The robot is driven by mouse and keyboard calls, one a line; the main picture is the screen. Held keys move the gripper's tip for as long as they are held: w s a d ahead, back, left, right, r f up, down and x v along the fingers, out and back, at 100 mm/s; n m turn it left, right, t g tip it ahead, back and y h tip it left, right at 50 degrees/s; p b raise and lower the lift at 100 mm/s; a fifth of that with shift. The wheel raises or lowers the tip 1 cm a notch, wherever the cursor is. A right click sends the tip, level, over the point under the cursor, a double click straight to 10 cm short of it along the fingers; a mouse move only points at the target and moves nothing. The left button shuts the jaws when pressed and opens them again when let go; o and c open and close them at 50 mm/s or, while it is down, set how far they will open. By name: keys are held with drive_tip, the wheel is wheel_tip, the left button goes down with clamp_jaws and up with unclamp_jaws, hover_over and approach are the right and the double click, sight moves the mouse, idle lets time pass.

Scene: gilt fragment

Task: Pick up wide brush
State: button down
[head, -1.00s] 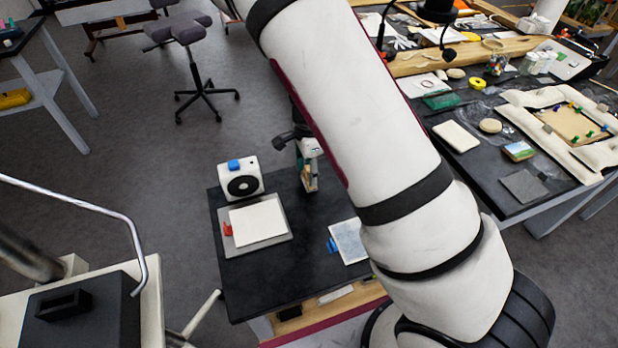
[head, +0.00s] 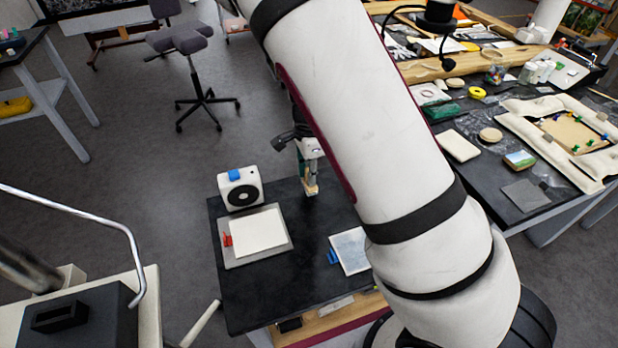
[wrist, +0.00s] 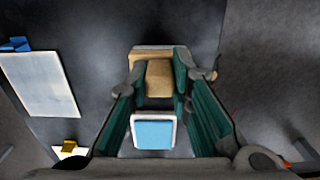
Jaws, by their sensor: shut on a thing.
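My gripper (wrist: 155,80) is shut on a tan wooden block-like piece with a pale far edge, which I take to be the wide brush (wrist: 158,78). The dark green fingers stand on either side of it in the wrist view. In the head view my gripper (head: 308,184) hangs by the far edge of the small black table (head: 285,278), right of a white box. The brush (head: 311,190) shows there as a small tan piece at the fingertips. Its bristles are not clear, and I cannot tell whether it touches the table.
The white box (head: 225,190) has a round black front and a blue block on top. A pale sheet on a grey board (head: 285,250) and a bluish panel (head: 351,252) lie on the table. A blue, white-rimmed square (wrist: 153,133) shows between my fingers. My arm hides the table's right side.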

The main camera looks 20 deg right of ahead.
drive_tip(key=s+r, duration=0.2)
drive_tip(key=s, duration=1.4)
drive_tip(key=shift+r, duration=0.15)
drive_tip(key=c, duration=2.2)
unclamp_jaws()
clamp_jaws()
drive_tip(key=shift+w, duration=0.1)
